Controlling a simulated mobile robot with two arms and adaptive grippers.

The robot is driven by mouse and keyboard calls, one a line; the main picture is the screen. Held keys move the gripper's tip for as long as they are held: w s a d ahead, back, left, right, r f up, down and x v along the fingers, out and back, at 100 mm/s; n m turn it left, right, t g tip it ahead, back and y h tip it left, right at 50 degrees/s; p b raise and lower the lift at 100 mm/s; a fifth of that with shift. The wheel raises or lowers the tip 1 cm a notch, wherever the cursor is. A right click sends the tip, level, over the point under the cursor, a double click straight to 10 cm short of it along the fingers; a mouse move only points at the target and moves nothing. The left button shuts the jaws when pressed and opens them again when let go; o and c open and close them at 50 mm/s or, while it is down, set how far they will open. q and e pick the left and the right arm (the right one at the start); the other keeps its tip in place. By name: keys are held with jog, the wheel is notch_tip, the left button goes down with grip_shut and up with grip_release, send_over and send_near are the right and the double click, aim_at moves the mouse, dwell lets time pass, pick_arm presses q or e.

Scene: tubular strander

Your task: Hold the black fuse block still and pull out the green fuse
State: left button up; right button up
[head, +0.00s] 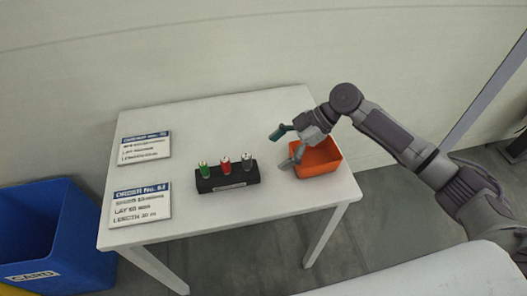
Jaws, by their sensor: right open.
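The black fuse block (227,181) lies on the white table near its middle. The green fuse (203,169) stands upright in the block at its left end. A red fuse (225,164) stands in the middle, and a grey fuse (247,161) at the right end. My right gripper (282,149) is open and empty. It is to the right of the block, in front of and partly over the orange bin, apart from the fuses. My left gripper is not in view.
An orange bin (320,167) stands on the table's right side, partly hidden by my right gripper. Two order cards (144,147) (141,204) lie on the left side. A blue bin (45,225) stands on the floor at the left. The back of the table is clear.

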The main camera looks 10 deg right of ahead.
aim_at(256, 170)
jog(key=shift+f, duration=0.2)
jog(key=shift+a+f+b, duration=0.3)
jog(key=shift+f, duration=0.2)
jog(key=shift+a+f+b, duration=0.3)
jog(key=shift+f, duration=0.2)
jog(key=b+x, duration=0.1)
jog(key=x, duration=0.2)
jog(key=shift+a, duration=0.2)
jog(key=shift+b+x, duration=0.45)
jog(key=shift+x, duration=0.3)
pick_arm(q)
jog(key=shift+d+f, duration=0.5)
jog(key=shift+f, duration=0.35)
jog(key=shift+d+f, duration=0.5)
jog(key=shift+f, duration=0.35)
pick_arm(e)
jog(key=shift+a+f, duration=0.35)
jog(key=shift+a, duration=0.1)
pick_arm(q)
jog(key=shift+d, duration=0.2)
pick_arm(e)
jog(key=shift+c, duration=0.4)
jog(key=shift+c, duration=1.4)
jog(key=c, duration=1)
jog(key=shift+c, duration=0.2)
